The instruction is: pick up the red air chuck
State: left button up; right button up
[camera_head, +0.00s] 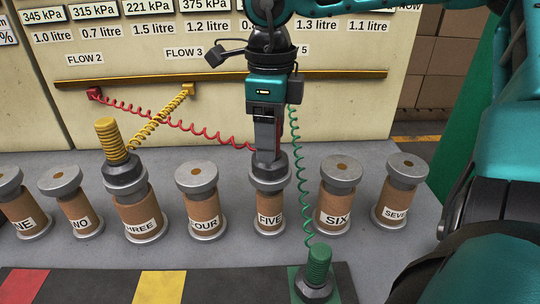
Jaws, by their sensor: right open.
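The red air chuck (269,173) stands on top of the roll marked FIVE (269,207). Only its dark lower collar shows; its upper part is hidden by my right gripper (266,150). A coiled red hose (180,123) runs from a red fitting on the panel to it. My right gripper points down over the chuck with its jaws open, fingers at the chuck's top. I cannot tell whether they touch it. My left gripper is not in view.
A yellow chuck (115,155) stands on roll THREE (140,212). A green chuck (316,272) stands on the green front patch; its hose (301,180) hangs just right of my gripper. Several rolls line the grey bench (370,240). Red (22,285) and yellow (158,287) patches are empty.

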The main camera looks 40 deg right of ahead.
jog(key=shift+f, duration=0.1)
jog(key=shift+c, duration=0.2)
grip_shut()
dwell(0.4)
